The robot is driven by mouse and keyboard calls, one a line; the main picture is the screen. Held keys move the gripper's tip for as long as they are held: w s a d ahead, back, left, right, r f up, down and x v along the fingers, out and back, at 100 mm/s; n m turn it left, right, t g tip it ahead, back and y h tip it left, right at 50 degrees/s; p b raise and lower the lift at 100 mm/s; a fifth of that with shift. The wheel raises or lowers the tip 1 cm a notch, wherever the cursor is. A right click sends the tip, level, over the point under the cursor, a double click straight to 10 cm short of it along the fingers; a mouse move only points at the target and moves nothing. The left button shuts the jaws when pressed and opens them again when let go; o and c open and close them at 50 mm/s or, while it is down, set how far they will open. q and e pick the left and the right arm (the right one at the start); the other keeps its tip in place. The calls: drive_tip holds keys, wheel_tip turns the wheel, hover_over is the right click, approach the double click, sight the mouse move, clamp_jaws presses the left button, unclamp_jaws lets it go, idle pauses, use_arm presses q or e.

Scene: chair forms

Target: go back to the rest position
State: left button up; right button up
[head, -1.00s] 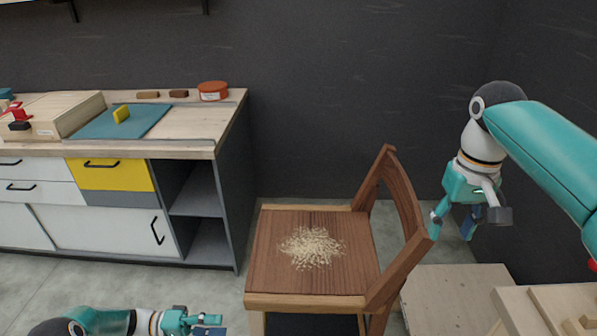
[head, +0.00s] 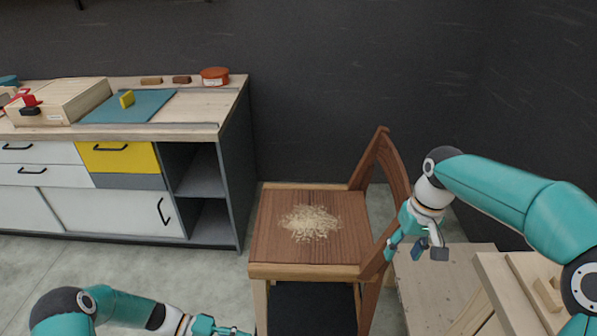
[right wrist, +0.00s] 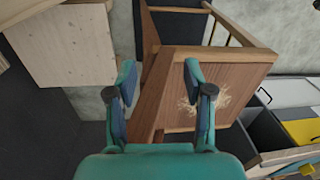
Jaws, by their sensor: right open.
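My right gripper (head: 405,250) is open and empty beside the wooden chair's backrest (head: 392,170) in the head view. In the right wrist view its two fingers (right wrist: 160,75) stand apart, with the chair (right wrist: 218,58) beyond them. My left gripper (head: 215,329) is low in the head view, left of the chair's front legs; it is partly cut off by the bottom edge, so its jaws cannot be judged. The brown chair seat (head: 275,245) carries a patch of pale shavings (head: 309,223).
Pale wooden furniture (head: 445,290) stands right of the chair. A dark wall is behind.

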use_arm(q)
drive_tip(key=s+d+f+g+y+p, duration=0.1)
drive_tip(key=s+d+f+y+p, duration=0.15)
drive_tip(key=s+y, duration=0.6)
use_arm(e)
drive_tip(key=s+a+f+y, duration=0.1)
drive_tip(key=s+a+f, duration=0.2)
drive_tip(key=f, duration=0.6)
drive_tip(key=s+a+f+y, duration=0.1)
drive_tip(key=s+a+f, duration=0.3)
drive_tip(key=f, duration=0.4)
use_arm(q)
drive_tip(key=s+r+t+y+p, duration=0.1)
drive_tip(key=s+r+t+p, duration=0.2)
drive_tip(key=s+r, duration=0.2)
drive_tip(key=shift+s+d+t, duration=0.25)
drive_tip(key=shift+t, duration=0.05)
use_arm(e)
drive_tip(key=s+a+f+m, duration=0.1)
drive_tip(key=s+f, duration=0.2)
drive_tip(key=s, duration=0.5)
drive_tip(key=s+a+f+m, duration=0.1)
drive_tip(key=s+a+f, duration=0.1)
drive_tip(key=s+f, duration=0.2)
drive_tip(key=s, duration=0.3)
drive_tip(key=shift+s+f+m+y, duration=0.2)
drive_tip(key=shift+s+m+y, duration=0.2)
